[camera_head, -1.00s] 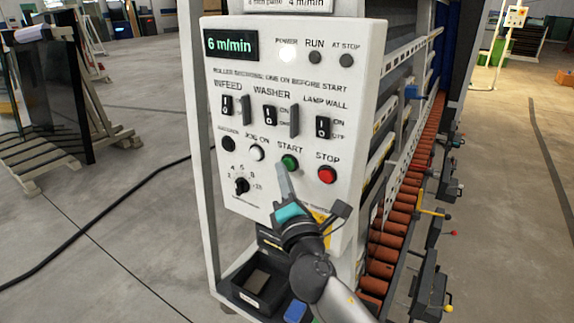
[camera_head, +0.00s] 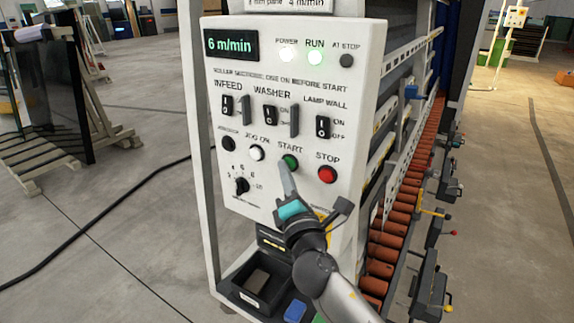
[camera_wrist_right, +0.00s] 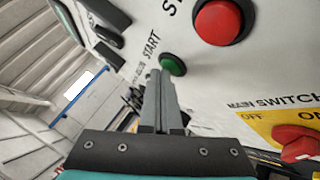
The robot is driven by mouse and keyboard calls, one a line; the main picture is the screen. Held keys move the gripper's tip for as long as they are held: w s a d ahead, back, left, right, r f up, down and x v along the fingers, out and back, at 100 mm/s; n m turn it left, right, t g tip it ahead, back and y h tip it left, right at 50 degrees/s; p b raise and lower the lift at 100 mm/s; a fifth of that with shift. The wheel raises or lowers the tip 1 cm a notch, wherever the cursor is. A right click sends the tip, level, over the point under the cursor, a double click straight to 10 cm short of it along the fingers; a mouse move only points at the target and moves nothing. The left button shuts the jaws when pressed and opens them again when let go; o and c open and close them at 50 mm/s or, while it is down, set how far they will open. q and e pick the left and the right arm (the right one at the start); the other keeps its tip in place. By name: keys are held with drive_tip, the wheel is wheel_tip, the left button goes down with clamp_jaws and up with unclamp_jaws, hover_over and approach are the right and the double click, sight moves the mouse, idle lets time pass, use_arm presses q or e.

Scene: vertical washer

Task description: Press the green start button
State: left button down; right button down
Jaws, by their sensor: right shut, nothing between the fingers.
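The green start button (camera_head: 290,161) is on the white control panel (camera_head: 235,190), under the label START. The right wrist view also shows the green button (camera_wrist_right: 173,65) just beyond my fingertips. My right gripper (camera_head: 284,167) is shut and empty, its fingers pointing up at the button's lower left edge. The fingers show in the right wrist view (camera_wrist_right: 160,76); I cannot tell whether they touch the button. My left gripper is not in view.
The red STOP button (camera_head: 327,174) is right of the start button. The white jog button (camera_head: 256,153) is to its left, with a speed dial (camera_head: 242,185) below. A black tray (camera_head: 258,282) sits under the panel. Orange rollers (camera_head: 390,250) run along the right.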

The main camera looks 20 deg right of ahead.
idle(0.5)
drive_tip(key=shift+s+a, duration=0.55)
drive_tip(key=shift+a, duration=0.1)
